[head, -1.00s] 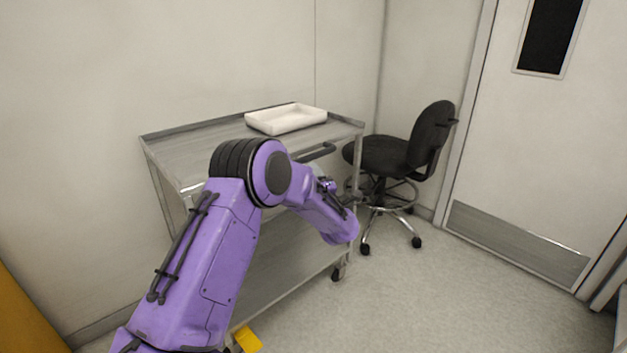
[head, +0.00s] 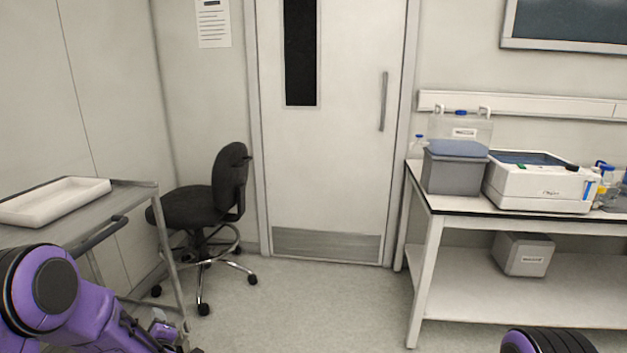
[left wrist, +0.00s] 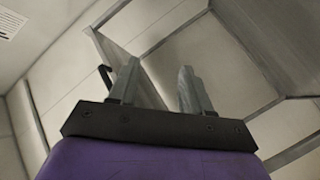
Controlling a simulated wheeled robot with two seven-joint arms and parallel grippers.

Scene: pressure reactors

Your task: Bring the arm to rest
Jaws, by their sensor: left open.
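My left arm (head: 60,300), purple with black joints, is at the lower left in the head view, in front of the metal cart (head: 140,195). It is bent at the elbow, and its forearm runs down toward the bottom edge. In the left wrist view my left gripper (left wrist: 158,88) is open. Its two grey fingers stand apart with nothing between them, only pale walls and edges behind. A black and purple part of my right arm (head: 545,341) shows at the bottom right of the head view. My right gripper is out of view.
A white tray (head: 55,203) lies on the cart. A black swivel chair (head: 205,205) stands beside it, before a closed door (head: 345,150). At the right, a white bench (head: 425,235) holds a grey box (head: 455,172) and a white machine (head: 540,188). The middle floor is clear.

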